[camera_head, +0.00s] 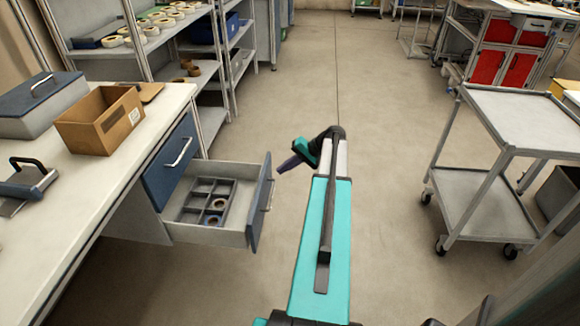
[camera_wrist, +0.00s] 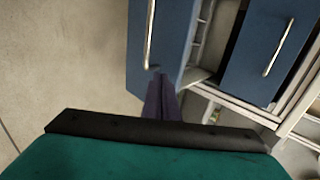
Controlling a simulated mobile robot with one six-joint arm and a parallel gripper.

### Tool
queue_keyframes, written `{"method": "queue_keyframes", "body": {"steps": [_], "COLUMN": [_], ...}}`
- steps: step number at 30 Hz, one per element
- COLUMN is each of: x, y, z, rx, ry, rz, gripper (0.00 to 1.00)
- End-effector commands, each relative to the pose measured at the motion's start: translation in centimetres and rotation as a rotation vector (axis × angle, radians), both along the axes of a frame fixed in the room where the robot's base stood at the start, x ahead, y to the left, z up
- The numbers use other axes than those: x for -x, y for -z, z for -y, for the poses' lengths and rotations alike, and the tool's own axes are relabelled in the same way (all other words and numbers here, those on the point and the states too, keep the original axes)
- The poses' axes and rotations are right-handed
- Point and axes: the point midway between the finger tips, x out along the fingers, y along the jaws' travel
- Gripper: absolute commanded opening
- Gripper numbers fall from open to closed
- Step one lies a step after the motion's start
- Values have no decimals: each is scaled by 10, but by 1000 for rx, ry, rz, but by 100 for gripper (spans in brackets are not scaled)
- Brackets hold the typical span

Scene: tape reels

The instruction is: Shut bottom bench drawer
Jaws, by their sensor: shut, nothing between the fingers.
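The bottom bench drawer (camera_head: 205,235) is pulled out from under the bench in the head view. It has a grey tray with compartments, and a few small tape rolls (camera_head: 214,204) lie in it. Its blue front (camera_head: 257,218) carries a pale bar handle (camera_head: 269,195). The blue front (camera_wrist: 178,38) and the handle (camera_wrist: 149,30) also show in the wrist view. The top drawer (camera_head: 165,165) is closed above it. My gripper (camera_head: 281,170) is shut and empty, to the right of the open drawer's front. In the wrist view its fingers (camera_wrist: 161,84) point toward the front; contact cannot be told.
The white bench top (camera_head: 95,180) holds an open cardboard box (camera_head: 103,120), a grey case (camera_head: 38,105) and a tape dispenser (camera_head: 25,183). Shelves (camera_head: 155,45) with tape rolls stand behind. A grey trolley (camera_head: 525,120) stands at right. The floor between is clear.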

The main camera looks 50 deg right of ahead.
Motion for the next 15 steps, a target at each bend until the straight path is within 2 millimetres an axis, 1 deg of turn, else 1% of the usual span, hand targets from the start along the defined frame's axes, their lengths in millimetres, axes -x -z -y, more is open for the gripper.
{"method": "queue_keyframes", "body": {"steps": [1,6,10,15], "x": [-7,-22,-28,-31], "y": [-2,-2,-2,-2], "z": [-4,-14,-18,-19], "rx": [1,1,1,1], "ry": [-1,-1,0,1], "rz": [2,2,2,0], "gripper": [0,0,0,0]}}
